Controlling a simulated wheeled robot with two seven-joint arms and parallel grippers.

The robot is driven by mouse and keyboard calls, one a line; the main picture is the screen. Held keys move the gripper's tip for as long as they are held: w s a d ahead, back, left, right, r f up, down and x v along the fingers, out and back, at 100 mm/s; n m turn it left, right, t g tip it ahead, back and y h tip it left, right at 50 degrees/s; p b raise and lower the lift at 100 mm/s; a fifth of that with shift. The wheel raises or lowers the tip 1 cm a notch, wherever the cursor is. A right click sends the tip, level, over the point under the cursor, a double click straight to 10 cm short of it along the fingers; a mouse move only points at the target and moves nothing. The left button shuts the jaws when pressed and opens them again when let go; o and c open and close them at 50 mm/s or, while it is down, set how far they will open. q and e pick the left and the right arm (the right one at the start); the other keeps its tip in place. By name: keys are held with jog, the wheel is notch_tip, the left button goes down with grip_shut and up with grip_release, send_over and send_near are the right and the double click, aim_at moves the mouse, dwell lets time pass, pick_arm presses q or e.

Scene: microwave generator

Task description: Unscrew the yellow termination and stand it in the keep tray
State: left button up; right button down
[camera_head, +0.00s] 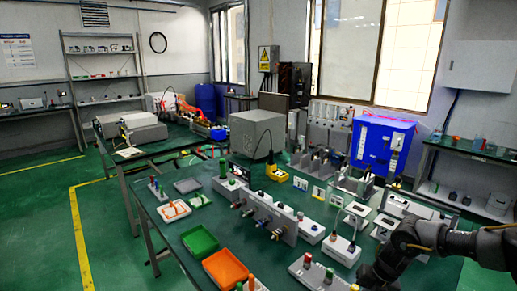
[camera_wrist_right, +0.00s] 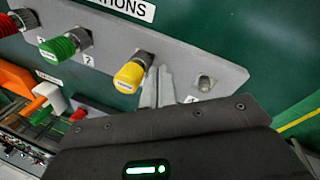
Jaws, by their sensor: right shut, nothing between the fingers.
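The yellow termination (camera_wrist_right: 130,76) sits on a metal connector on the grey panel in the right wrist view, beside a green termination (camera_wrist_right: 58,48). In the head view the yellow termination (camera_head: 353,288) is just visible at the bottom edge. My right gripper (camera_wrist_right: 160,88) has its fingers together, empty, close beside the yellow cap on its right side; I cannot tell whether they touch. In the head view my right gripper (camera_head: 368,280) is beside the panel (camera_head: 300,276). A green tray (camera_head: 199,243) and an orange tray (camera_head: 226,268) lie to the left; I cannot read which is the keep tray.
A bare connector (camera_wrist_right: 205,83) is on the panel to the right of my fingers. A white two-post unit (camera_head: 342,250) stands behind the panel, and a grey connector block (camera_head: 270,216) stands further back. The green bench is bare between the trays and that block.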

jog(key=shift+w+a, duration=0.15)
jog(key=shift+a, duration=0.05)
jog(key=shift+w+d, duration=0.2)
jog(key=shift+w, duration=0.15)
dwell(0.4)
jog(key=shift+w+d, duration=0.1)
jog(key=shift+w, duration=0.15)
jog(key=shift+s+d, duration=0.1)
jog(key=shift+d, duration=0.3)
jog(key=a+p+v, duration=0.1)
jog(key=p+v, duration=0.3)
jog(key=v, duration=0.2)
jog(key=shift+p, duration=0.4)
jog(key=shift+a, duration=0.1)
